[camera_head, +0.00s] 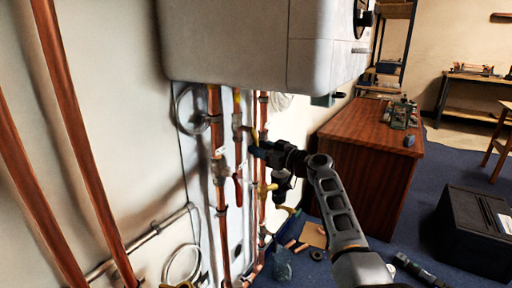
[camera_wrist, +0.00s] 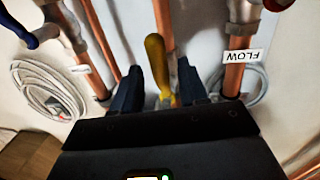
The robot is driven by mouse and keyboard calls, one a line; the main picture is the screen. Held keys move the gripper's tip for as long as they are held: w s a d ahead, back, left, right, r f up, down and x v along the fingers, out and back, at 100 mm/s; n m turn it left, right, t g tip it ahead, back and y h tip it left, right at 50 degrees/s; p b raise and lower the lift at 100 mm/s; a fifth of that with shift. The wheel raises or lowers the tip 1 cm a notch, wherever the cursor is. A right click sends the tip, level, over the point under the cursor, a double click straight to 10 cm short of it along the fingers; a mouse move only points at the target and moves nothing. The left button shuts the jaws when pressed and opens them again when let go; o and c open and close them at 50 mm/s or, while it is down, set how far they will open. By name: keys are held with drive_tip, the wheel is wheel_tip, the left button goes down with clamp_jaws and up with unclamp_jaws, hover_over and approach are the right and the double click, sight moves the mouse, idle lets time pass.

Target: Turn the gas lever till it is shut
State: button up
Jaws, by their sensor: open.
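The yellow lever (camera_wrist: 156,62) stands between the two fingers of my gripper (camera_wrist: 160,88) in the wrist view, with a gap on either side. Its lower end meets a brass-coloured fitting low between the fingers, partly hidden by my gripper. In the head view my gripper (camera_head: 258,147) is at the pipes below the white boiler, beside a yellow lever (camera_head: 254,134). The gripper is open, with the lever between its fingers and nothing clamped.
Copper pipes (camera_head: 216,130) run down the wall under the boiler (camera_head: 240,40). A red lever (camera_head: 238,190) and another yellow handle (camera_head: 267,187) are close below. A wooden desk (camera_head: 350,160) stands right.

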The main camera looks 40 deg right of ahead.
drive_tip(key=shift+x, duration=1.1)
drive_tip(key=shift+c, duration=0.4)
clamp_jaws()
